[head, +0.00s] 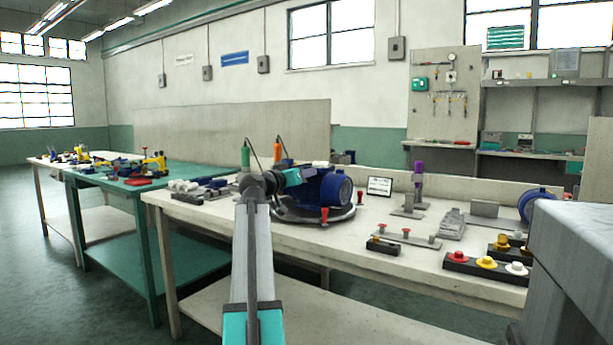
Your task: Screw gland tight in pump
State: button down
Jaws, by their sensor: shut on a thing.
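The blue pump (331,190) lies on a round dark stand (313,216) on the long white workbench. My arm reaches up from the bottom of the head view, and my gripper (296,177) is at the left end of the pump. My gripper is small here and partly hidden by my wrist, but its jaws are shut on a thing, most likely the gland. The gland itself and its thread cannot be made out, so I cannot tell how deep it sits in the pump.
A black block with red, yellow and white knobs (486,263) is at the bench's front right. A green table (184,176) is left. A grey block fills the lower right.

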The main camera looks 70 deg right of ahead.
jog(key=c, duration=1.4)
grip_release()
jog(key=shift+c, duration=0.2)
jog(key=v, duration=0.6)
jog(key=shift+w, duration=0.1)
jog(key=p+v, duration=0.4)
jog(key=v, duration=0.9)
jog(key=shift+a, duration=0.35)
